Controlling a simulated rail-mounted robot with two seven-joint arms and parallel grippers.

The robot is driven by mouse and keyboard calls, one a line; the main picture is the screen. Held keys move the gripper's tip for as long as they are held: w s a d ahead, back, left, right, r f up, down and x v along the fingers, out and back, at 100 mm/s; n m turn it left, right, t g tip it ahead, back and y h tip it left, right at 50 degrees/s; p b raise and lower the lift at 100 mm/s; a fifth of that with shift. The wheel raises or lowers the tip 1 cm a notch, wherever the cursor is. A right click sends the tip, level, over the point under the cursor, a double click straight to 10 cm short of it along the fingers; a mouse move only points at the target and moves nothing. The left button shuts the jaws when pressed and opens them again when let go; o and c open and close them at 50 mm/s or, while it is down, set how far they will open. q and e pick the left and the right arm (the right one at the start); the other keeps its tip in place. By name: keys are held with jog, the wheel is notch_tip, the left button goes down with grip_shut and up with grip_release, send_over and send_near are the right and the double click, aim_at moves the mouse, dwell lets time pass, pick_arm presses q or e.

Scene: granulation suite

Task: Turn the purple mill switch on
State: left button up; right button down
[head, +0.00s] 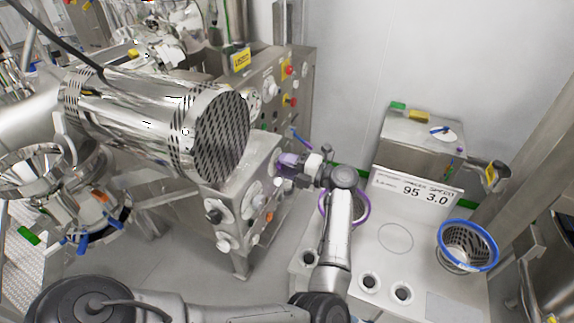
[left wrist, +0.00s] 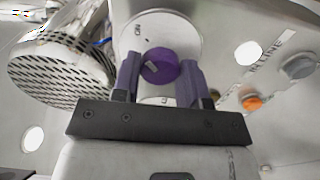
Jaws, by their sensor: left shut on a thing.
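The purple mill switch (left wrist: 160,66) is a round knob on a pale round plate, on the front of the grey metal control panel. A short pale mark shows slanted on its face. My left gripper (head: 283,164) reaches the panel from the right in the head view. In the left wrist view its two purple fingers (left wrist: 159,80) stand on either side of the knob and are shut on it. In the head view the fingers largely hide the knob. My right gripper is not in view.
The panel (head: 262,165) also carries grey knobs and an orange button (left wrist: 252,103). A big perforated steel drum (head: 220,133) overhangs it at left. A purple ring (head: 363,205) lies behind my forearm. A blue-rimmed basket (head: 468,226) stands on the right bench beside a scale display (head: 415,190).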

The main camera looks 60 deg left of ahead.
pick_arm(q)
jog(key=o, duration=0.9)
jog(key=shift+o, duration=0.2)
jog(key=b+v, duration=0.4)
jog(key=v, duration=0.9)
jog(key=shift+w+d, duration=0.2)
jog(key=shift+d, duration=0.15)
